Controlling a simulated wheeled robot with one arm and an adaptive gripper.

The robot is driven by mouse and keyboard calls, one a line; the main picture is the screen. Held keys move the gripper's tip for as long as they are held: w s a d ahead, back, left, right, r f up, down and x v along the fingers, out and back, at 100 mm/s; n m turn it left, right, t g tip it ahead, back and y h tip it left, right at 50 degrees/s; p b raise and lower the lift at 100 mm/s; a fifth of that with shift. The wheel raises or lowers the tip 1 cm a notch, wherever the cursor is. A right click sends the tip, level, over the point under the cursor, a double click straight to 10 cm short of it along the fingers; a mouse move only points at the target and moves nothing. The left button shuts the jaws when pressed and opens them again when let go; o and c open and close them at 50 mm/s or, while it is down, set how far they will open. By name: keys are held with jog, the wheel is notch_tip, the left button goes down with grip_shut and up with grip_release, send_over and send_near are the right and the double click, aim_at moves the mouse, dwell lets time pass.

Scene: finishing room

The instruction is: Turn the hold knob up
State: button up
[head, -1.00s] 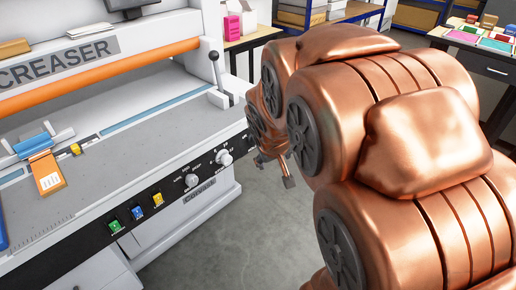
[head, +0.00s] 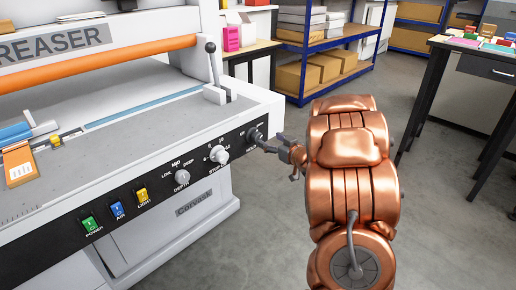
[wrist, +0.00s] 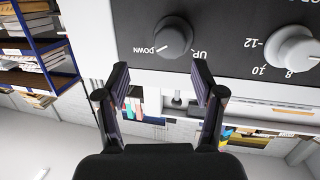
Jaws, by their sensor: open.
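The hold knob (head: 255,136) is a dark round knob at the right end of the black control panel on the creaser's front. In the wrist view the knob (wrist: 173,37) sits between the labels DOWN and UP, which appear upside down. Its light mark seems to face the DOWN side. My gripper (head: 268,147) is at the panel's right end, close to the knob. In the wrist view my gripper (wrist: 160,72) is open, with its fingers apart and nothing between them; the knob shows just beyond the fingertips. I cannot tell whether they touch it.
The white stop knob (head: 219,154) and depth knob (head: 182,177) are left of the hold knob. A black-knobbed lever (head: 212,65) stands above the panel. Shelving (head: 325,45) and a dark table (head: 470,60) are behind; the floor around my arm is clear.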

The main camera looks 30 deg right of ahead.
aim_at(259, 139)
jog(key=shift+w+a+f+t+y+b, duration=0.25)
jog(key=shift+w+f+y, duration=0.1)
jog(key=shift+w, duration=0.75)
jog(key=shift+w+a+f+t+y+b, duration=0.2)
jog(key=shift+w+a+f+y, duration=0.1)
jog(key=shift+w, duration=0.85)
jog(key=shift+w+a+f+t+y+b, duration=0.25)
jog(key=shift+w+f+y, duration=0.1)
jog(key=shift+w, duration=0.75)
jog(key=c, duration=1.2)
